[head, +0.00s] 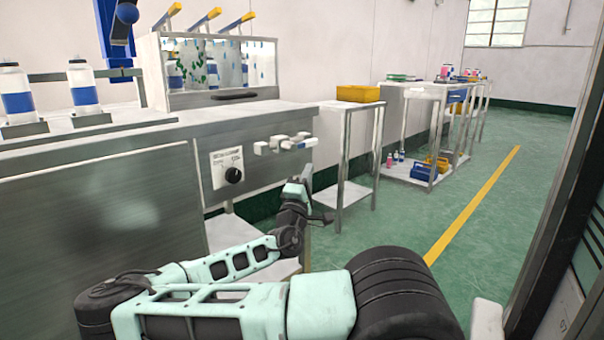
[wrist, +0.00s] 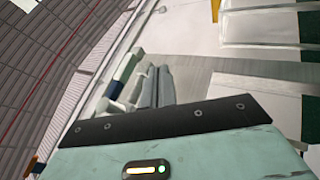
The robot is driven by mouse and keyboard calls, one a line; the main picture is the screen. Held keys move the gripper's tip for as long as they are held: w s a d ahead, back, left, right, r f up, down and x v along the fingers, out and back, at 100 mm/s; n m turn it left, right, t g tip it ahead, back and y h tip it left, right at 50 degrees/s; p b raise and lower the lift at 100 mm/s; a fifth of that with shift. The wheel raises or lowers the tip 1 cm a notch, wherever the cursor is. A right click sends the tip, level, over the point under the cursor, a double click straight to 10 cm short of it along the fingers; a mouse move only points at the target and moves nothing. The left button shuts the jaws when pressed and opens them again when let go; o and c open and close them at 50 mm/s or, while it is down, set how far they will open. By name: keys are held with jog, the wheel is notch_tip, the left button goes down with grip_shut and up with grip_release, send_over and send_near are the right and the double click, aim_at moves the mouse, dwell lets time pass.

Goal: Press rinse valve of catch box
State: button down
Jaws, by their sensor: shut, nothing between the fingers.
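A row of small white valve-like fittings (head: 284,144) sticks out from the front of the steel bench, right of a black knob. I cannot tell which one is the rinse valve. My gripper (head: 306,172) is just below and beside the fittings' right end, fingers pointing up. In the wrist view its two grey fingers (wrist: 158,84) are together with nothing between them. White, green and dark blue parts (wrist: 124,84) show close to the left of the fingers; contact cannot be told. A box with a drip-marked front (head: 222,66) and yellow levers on top stands on the bench.
The steel bench (head: 80,178) fills the left. A knob panel (head: 232,172) is on its front. White bottles with blue bands (head: 84,88) stand on top. A side table (head: 347,105) with a yellow bin (head: 358,93) stands to the right. The green floor (head: 400,225) beyond is open.

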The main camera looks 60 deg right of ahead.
jog(key=v, duration=0.9)
jog(key=shift+a+r, duration=0.25)
jog(key=shift+a, duration=0.05)
